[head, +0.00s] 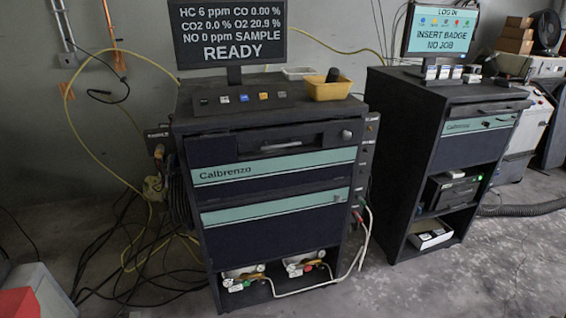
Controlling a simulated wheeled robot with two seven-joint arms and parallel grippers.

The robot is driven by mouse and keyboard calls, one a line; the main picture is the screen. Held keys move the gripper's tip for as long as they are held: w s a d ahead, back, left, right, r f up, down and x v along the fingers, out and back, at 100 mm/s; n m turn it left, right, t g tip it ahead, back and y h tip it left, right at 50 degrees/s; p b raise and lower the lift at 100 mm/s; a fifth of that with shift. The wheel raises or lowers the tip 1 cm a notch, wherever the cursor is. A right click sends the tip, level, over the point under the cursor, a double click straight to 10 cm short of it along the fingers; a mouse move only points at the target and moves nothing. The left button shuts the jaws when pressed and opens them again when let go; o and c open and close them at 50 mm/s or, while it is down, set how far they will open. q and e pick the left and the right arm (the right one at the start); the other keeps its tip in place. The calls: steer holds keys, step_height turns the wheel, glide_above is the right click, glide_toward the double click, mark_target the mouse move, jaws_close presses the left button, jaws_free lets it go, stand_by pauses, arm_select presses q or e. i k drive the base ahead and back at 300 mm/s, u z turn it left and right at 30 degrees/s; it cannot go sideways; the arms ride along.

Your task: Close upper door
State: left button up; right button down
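The near dark cabinet (185,125) stands in the middle of the head view. Its upper door (275,186) is a dark panel with a teal stripe lettered "Calbrenzo". I cannot tell from this view whether the upper door is flush or slightly ajar. A lower door (275,240) with a second teal stripe is just below it. A drawer front with a handle (281,146) is above the upper door. Neither of my grippers is in view.
A monitor (230,35) and a yellow tray (328,88) are on the cabinet top. A second cabinet (400,150) stands to the right. Cables (130,245) lie on the floor at left. A hose (362,240) hangs at the cabinet's right side. Floor at the front right is clear.

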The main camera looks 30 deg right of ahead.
mark_target(217, 172)
steer(key=u, duration=0.9)
steer(key=k, duration=0.15)
steer(key=z, duration=1.8)
steer(key=i, duration=0.7)
steer(key=u, duration=0.05)
